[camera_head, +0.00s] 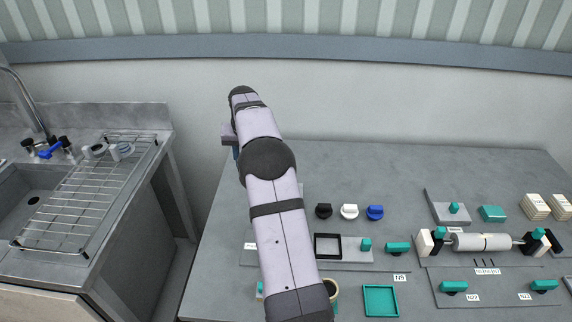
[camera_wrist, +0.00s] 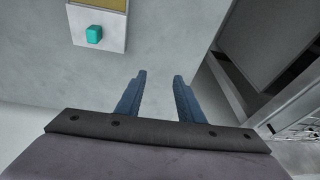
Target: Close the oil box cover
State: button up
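My gripper (camera_wrist: 160,76) is open and empty, its two blue fingers apart over the grey table near its edge. In the head view, my gripper (camera_head: 229,140) shows only partly at the table's far left, behind my arm. In the wrist view, a pale plate (camera_wrist: 106,43) with a teal knob (camera_wrist: 94,34) and an olive-yellow surface (camera_wrist: 108,3) lies at the upper left, apart from the fingers and cut by the frame. I cannot tell for sure which part is the oil box cover. A black-rimmed square box (camera_head: 328,234) sits mid-table.
Black (camera_head: 323,211), white (camera_head: 349,211) and blue (camera_head: 375,212) knobs stand behind the box. A teal square frame (camera_head: 380,287) lies in front. A roller (camera_head: 482,242) sits at the right. A sink counter with a wire rack (camera_head: 75,205) is at the left, across a gap.

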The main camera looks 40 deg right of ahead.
jog(key=s+d+g+p, duration=0.1)
jog(key=s+d, duration=0.1)
jog(key=s, duration=0.1)
jog(key=s+d+g+y+p, duration=0.1)
jog(key=s+d+p, duration=0.1)
jog(key=s+d, duration=0.1)
jog(key=s+d+m+p, duration=0.1)
jog(key=s+d+p, duration=0.1)
jog(key=s, duration=0.2)
jog(key=shift+s+d+f+g, duration=0.2)
jog(key=shift+d+f+g, duration=0.05)
jog(key=shift+g, duration=0.15)
jog(key=shift+f+p, duration=1.15)
jog(key=shift+f, duration=2.55)
grip_shut()
